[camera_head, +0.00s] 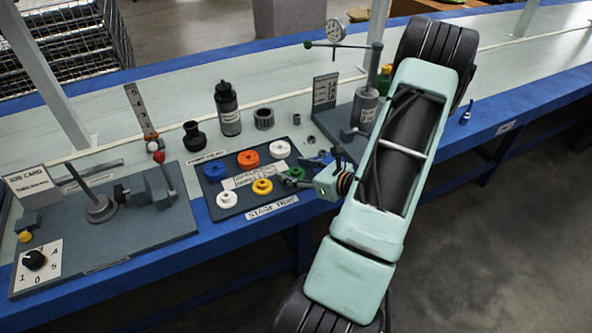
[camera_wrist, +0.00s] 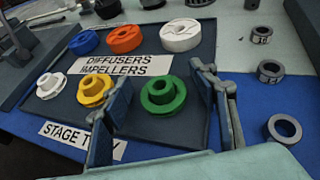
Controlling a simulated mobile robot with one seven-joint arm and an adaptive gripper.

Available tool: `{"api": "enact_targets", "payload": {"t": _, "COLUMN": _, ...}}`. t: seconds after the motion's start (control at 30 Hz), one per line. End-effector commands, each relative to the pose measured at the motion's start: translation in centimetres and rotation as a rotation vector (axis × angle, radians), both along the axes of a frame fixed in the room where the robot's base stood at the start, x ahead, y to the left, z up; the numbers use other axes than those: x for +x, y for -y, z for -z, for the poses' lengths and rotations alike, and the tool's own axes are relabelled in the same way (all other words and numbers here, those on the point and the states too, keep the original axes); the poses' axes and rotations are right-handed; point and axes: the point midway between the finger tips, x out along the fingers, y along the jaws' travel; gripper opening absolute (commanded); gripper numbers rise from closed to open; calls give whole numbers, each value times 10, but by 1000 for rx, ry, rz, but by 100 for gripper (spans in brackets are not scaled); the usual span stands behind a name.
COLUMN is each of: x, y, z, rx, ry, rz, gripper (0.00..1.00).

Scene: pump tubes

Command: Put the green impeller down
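The green impeller (camera_wrist: 163,97) sits on the dark stage tray (camera_wrist: 180,134), at the right end of the impeller row, and appears flat. My gripper (camera_wrist: 162,80) is open, with one finger on each side of the impeller and a visible gap on both sides. In the head view the impeller (camera_head: 297,173) shows only partly behind my gripper (camera_head: 308,176). A yellow impeller (camera_wrist: 94,90) sits just left of my left finger, and a white impeller (camera_wrist: 50,85) lies farther left.
Blue (camera_wrist: 83,42), orange (camera_wrist: 124,39) and white (camera_wrist: 181,35) diffusers stand in the tray's back row. A gauge stand (camera_head: 375,65) rises behind my arm.

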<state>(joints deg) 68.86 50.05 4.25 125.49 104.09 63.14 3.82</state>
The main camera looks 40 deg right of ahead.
Motion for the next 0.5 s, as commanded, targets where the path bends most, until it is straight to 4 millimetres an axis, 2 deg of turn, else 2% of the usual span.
{"api": "enact_targets", "payload": {"t": 0.23, "x": -1, "y": 0, "z": -7, "rx": 0, "ry": 0, "rz": 1, "gripper": 54}}
{"api": "enact_targets", "payload": {"t": 0.5, "x": -52, "y": 9, "z": -27, "rx": -3, "ry": -2, "rz": 6, "gripper": 54}}
